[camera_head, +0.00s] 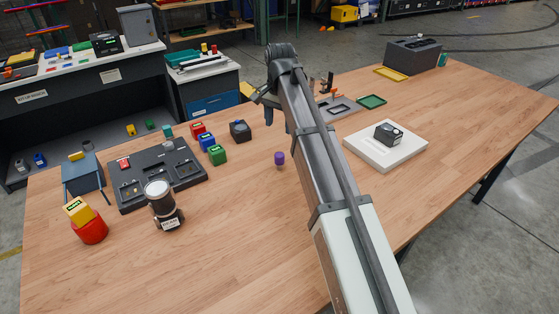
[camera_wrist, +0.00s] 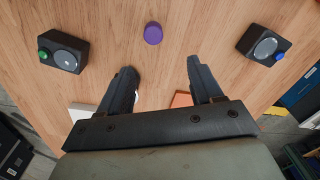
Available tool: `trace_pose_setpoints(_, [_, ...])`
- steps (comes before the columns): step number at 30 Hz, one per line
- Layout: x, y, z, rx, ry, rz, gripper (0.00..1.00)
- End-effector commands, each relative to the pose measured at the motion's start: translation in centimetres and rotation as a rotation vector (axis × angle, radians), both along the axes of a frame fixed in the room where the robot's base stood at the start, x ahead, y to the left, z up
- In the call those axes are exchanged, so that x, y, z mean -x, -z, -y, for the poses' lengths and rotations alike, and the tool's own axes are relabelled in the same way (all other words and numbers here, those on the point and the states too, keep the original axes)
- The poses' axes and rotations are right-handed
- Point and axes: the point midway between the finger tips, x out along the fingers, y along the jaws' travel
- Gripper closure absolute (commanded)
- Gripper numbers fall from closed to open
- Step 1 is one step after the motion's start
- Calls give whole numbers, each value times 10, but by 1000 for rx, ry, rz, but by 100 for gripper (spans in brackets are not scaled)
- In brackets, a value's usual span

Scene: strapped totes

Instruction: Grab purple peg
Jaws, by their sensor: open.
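The purple peg (camera_head: 279,158) stands on the wooden table, just left of my arm in the head view. In the wrist view the purple peg (camera_wrist: 153,33) shows from above as a round top. It lies beyond my fingertips, roughly midway between them and slightly to the left. My gripper (camera_wrist: 157,75) has its two dark fingers spread apart with nothing between them. In the head view my gripper is mostly hidden by the arm, so I cannot tell its exact height above the table.
Red, blue and green blocks (camera_head: 217,155) and a dark block (camera_head: 240,130) stand left of the peg. A black tray (camera_head: 190,180) and a dark cylinder (camera_head: 163,222) are further left. A white pad (camera_head: 362,152) lies right of my arm. The table's front middle is clear.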

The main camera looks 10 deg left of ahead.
Motion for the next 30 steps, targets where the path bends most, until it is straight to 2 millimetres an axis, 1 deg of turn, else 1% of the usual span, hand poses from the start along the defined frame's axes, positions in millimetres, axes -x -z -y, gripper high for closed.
trace_pose_setpoints(3, [6, 2, 2, -3, 217, -10, 35])
trace_pose_setpoints(12, [10, 2, 4, -6, 778, -29, 35])
trace_pose_setpoints(18, [12, 2, 5, -6, 1102, -35, 35])
trace_pose_setpoints(21, [12, 2, 5, -7, 1213, -36, 35])
trace_pose_setpoints(24, [12, 2, 5, -7, 1286, -36, 35])
trace_pose_setpoints(28, [12, 7, 5, -9, 1325, -36, 35])
trace_pose_setpoints(30, [13, 14, 5, -8, 1330, -37, 35])
